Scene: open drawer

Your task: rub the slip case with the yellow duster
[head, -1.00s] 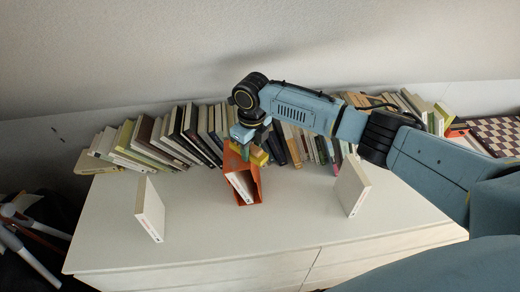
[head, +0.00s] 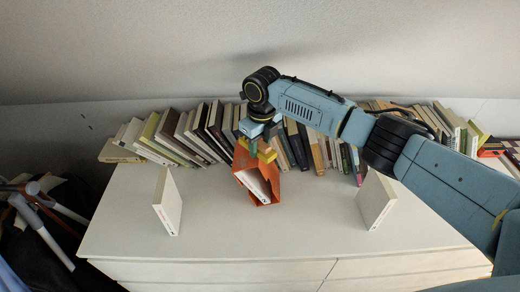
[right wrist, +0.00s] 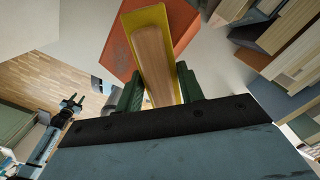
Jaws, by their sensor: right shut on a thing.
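The orange slip case (head: 275,186) stands on the white cabinet top in the head view, with a white book in its open front. My right gripper (head: 254,143) is over its back top edge, shut on the yellow duster (head: 266,154). In the right wrist view, the green fingers (right wrist: 152,92) hold the duster (right wrist: 133,21), which has a wood-coloured block in its middle. The slip case (right wrist: 186,22) lies just beyond it there. The duster appears to be at the case, but I cannot tell whether they touch. My left gripper is not in view.
A row of leaning books (head: 180,136) runs along the back, close behind the slip case. One white book (head: 167,202) stands to the left and another (head: 376,201) to the right. The cabinet top (head: 215,225) is clear in front.

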